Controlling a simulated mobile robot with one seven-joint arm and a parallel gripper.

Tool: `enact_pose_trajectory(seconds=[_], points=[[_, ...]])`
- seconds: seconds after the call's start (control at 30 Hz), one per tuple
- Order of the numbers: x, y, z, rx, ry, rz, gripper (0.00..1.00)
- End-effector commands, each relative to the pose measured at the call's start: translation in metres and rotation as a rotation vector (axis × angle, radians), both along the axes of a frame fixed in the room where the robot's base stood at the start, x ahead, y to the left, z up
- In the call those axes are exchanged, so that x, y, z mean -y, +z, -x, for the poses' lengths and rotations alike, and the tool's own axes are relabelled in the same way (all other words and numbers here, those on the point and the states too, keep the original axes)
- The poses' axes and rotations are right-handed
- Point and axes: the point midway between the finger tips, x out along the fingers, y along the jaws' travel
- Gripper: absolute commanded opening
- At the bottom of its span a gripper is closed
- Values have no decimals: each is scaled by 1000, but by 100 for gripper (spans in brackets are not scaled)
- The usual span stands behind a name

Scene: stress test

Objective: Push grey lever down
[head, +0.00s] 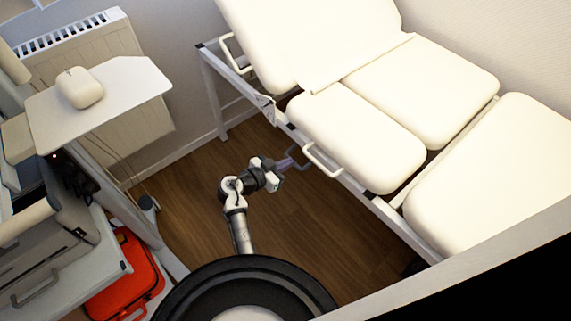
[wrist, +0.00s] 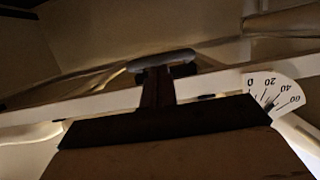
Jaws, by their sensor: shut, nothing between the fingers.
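The grey lever (wrist: 165,59) shows in the wrist view as a rounded grey bar in front of a pale frame rail. My gripper (wrist: 157,72) is shut, its fingertips at or just below the middle of the lever; I cannot tell whether they touch it. In the head view, my gripper (head: 290,161) is beside the near edge of the cream padded couch (head: 390,100), low at its side frame. A small grey bar (head: 300,156) shows by the fingertips there, partly hidden by them.
A white angle dial (wrist: 271,91) is right of the lever in the wrist view. A pale handle (head: 322,160) sticks out from the couch frame close to my gripper. An orange-red case (head: 125,275) and a desk unit stand left. Wooden floor (head: 185,205) is clear around my arm.

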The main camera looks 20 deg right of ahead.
Motion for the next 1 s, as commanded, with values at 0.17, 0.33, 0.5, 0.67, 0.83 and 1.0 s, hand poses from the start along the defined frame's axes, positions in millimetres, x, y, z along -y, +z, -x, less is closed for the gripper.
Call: enact_pose_trajectory(seconds=[0.17, 0.33, 0.5, 0.67, 0.83, 1.0], points=[[1, -21, 0, 2, -1, 0, 0], [2, -32, -1, 1, 0, 0, 0], [4, -35, -2, 1, -1, 0, 0], [5, -34, -2, -2, -1, -1, 0], [5, -33, -2, -1, -1, 0, 0], [4, -33, -1, -1, 0, 0, 0]])
